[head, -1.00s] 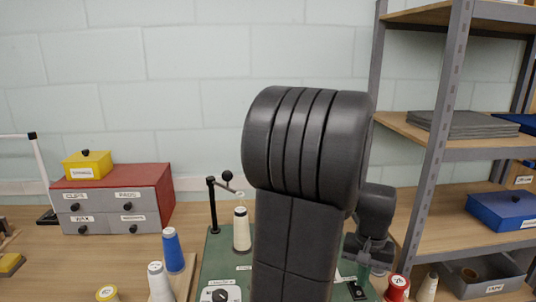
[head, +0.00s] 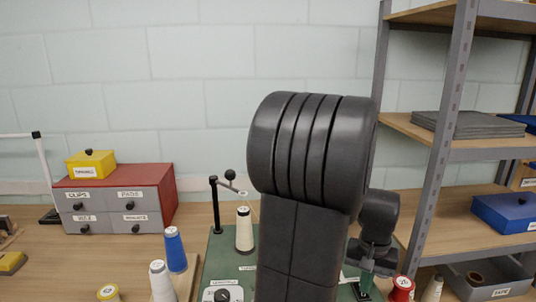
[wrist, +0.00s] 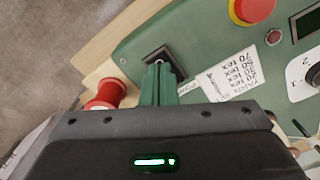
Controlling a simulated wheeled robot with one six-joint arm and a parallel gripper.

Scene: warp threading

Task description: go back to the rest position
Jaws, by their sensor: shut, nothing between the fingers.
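My gripper (wrist: 160,85) has two green fingers, shut against each other with nothing between them. In the wrist view it is over the edge of the green machine panel (wrist: 190,35), close to a dark square socket (wrist: 160,58). In the head view my gripper (head: 366,284) shows small and low at the right of my arm, which hides much of the green panel (head: 232,262).
A cream cone (head: 244,232) stands by a black post (head: 215,205). Blue (head: 175,250) and white cones stand left of the panel. A red-topped drawer box (head: 118,205) is further left. A metal shelf (head: 448,150) rises at right; a red spool (head: 402,289) stands near my gripper.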

